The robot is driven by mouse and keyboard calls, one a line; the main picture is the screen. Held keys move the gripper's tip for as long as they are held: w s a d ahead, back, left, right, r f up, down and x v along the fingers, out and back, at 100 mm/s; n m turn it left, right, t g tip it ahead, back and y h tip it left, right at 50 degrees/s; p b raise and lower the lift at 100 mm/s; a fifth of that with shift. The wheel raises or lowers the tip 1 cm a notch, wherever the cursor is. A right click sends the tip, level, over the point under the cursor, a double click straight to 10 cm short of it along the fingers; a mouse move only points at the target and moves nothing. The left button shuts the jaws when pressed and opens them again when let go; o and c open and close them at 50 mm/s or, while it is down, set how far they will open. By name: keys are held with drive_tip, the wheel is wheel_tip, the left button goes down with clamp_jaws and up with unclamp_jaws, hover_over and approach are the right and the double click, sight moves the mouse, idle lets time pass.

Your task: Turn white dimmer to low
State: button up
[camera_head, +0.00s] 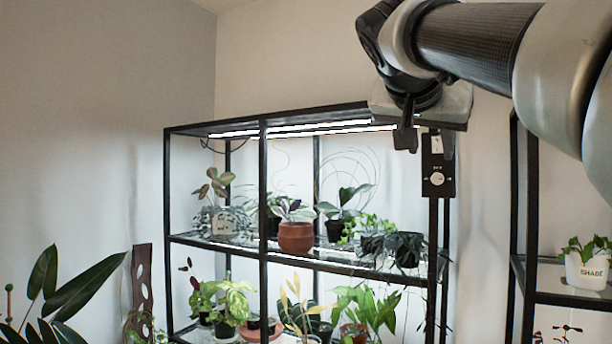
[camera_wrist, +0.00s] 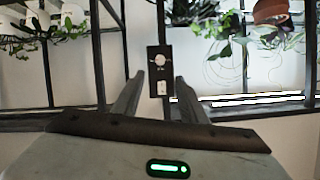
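The white dimmer is a round white knob (camera_head: 437,178) on a black control plate (camera_head: 450,187) at the upper right post of the plant shelf. A white rectangular switch (camera_head: 436,145) sits above the knob. In the wrist view, which looks upside down, the knob (camera_wrist: 160,60) shows beyond the fingertips and the switch (camera_wrist: 163,88) shows between the fingers. My gripper (camera_head: 427,151) is open and empty, with its fingers on either side of the plate's upper part in the head view. It also shows open in the wrist view (camera_wrist: 159,76). The knob's markings are too small to read.
The black metal shelf (camera_head: 264,190) holds several potted plants, including a terracotta pot (camera_head: 296,237), under lit strip lamps (camera_head: 300,128). A second shelf (camera_head: 570,299) at right holds a white pot marked SHADE (camera_head: 588,271). Bare wall lies between the shelves.

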sight(437, 178)
drive_tip(key=p+x, duration=0.1)
drive_tip(key=x, duration=1.2)
drive_tip(key=shift+w, duration=0.1)
clamp_jaws()
